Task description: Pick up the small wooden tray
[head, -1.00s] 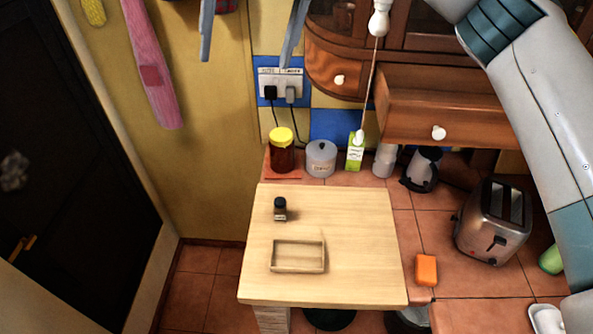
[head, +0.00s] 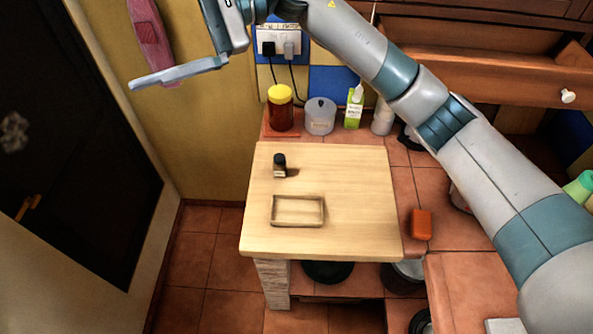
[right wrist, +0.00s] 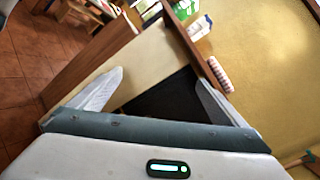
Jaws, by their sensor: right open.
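The small wooden tray (head: 298,225) is a shallow, light rectangular frame lying flat and empty on the wooden table (head: 345,235), towards its front left. My right arm crosses the head view from the right. My right gripper (head: 168,42) is at the upper left, in front of the wall, well away from the tray. Its fingers point left and stand wide apart with nothing between them. In the right wrist view the gripper (right wrist: 155,88) is open and empty, and I cannot make out the tray there. My left gripper is not in view.
A small dark bottle (head: 280,166) stands just behind the tray. A yellow-lidded jar (head: 281,110), a lidded pot (head: 320,116) and a green carton (head: 353,108) line the back. An orange block (head: 421,224) lies right of the table.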

